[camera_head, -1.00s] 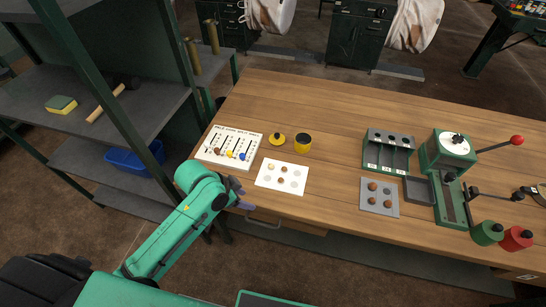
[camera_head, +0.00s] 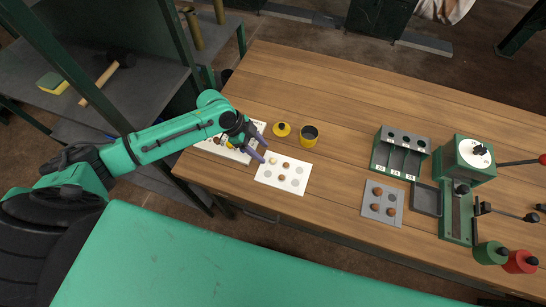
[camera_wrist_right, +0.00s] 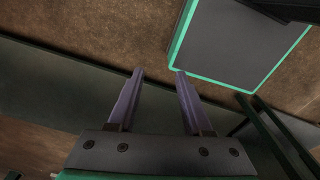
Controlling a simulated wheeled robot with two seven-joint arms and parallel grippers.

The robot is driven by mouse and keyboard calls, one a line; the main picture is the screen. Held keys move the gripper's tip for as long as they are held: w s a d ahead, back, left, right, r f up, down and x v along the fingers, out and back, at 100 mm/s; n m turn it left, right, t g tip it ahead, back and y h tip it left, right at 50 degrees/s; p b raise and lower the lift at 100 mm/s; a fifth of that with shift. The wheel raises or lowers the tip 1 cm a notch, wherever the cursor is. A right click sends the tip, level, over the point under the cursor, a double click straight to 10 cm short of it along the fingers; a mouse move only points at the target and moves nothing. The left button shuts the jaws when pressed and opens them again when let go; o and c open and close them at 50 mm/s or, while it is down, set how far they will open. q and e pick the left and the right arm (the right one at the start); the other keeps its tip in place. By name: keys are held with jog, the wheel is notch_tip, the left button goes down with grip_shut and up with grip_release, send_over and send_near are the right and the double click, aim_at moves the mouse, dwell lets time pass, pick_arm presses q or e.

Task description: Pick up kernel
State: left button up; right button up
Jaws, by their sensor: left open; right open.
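Small round kernels lie on a white card (camera_head: 301,164) on the wooden table. A pale one (camera_head: 273,161) is nearest my left gripper, and brown ones (camera_head: 286,165) lie beside it. More brown kernels (camera_head: 377,192) sit on a grey plate (camera_head: 369,210) further right. My left gripper (camera_head: 264,153) is open, just above the upper left edge of the white card, and holds nothing. My right gripper (camera_wrist_right: 158,73) is open and empty in the right wrist view, with no kernel there. It does not show in the head view.
A printed board (camera_head: 222,150) is partly hidden behind my left gripper. A yellow lid (camera_head: 281,129) and an open yellow tin (camera_head: 309,135) stand behind the card. A green slotted rack (camera_head: 401,150) and a green press (camera_head: 466,160) stand at right. The middle of the table is clear.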

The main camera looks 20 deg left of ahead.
aim_at(271, 159)
pick_arm(q)
jog(key=p+x, duration=0.1)
jog(key=x, duration=0.3)
jog(key=shift+d, duration=0.25)
jog(key=shift+s+f, duration=0.1)
jog(key=shift+s, duration=0.05)
jog(key=c, duration=0.3)
grip_shut()
pick_arm(e)
jog(key=shift+w+d+r, duration=0.1)
jog(key=shift+w+r, duration=0.7)
jog(key=shift+r, duration=0.1)
